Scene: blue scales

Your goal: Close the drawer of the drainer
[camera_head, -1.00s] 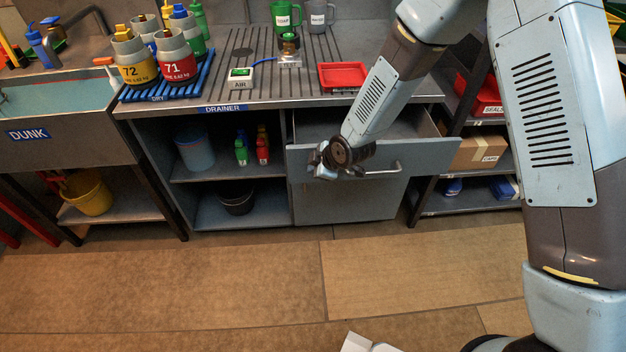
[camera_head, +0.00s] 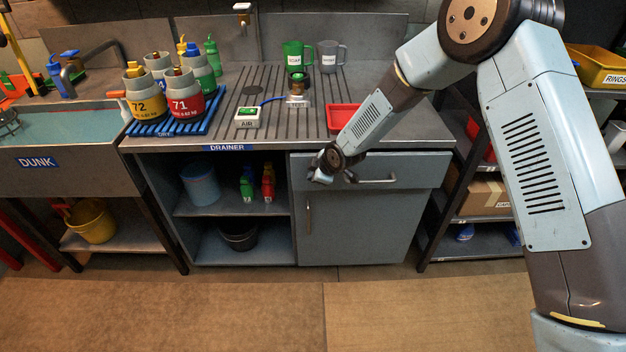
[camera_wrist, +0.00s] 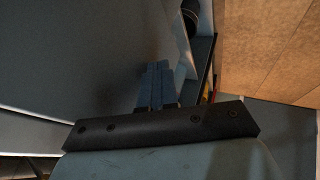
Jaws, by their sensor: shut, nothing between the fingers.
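The drainer (camera_head: 225,147) is a grey metal counter with a cabinet below. Its grey drawer (camera_head: 420,169) sits at the top right of that cabinet, with a bar handle (camera_head: 375,181) on its front. The drawer front looks flush beneath the counter edge, and no interior shows. My gripper (camera_head: 322,176) is at the left part of the drawer front, left of the handle. Its fingers are together and empty in the wrist view (camera_wrist: 158,85), close to a grey surface. I cannot tell whether the fingertips touch the front.
A cabinet door (camera_head: 355,228) is below the drawer, and open shelves (camera_head: 235,207) with bottles and buckets are to its left. A red tray (camera_head: 342,118) is on the counter behind my forearm. A shelf rack stands at right. The floor (camera_head: 230,310) in front is clear.

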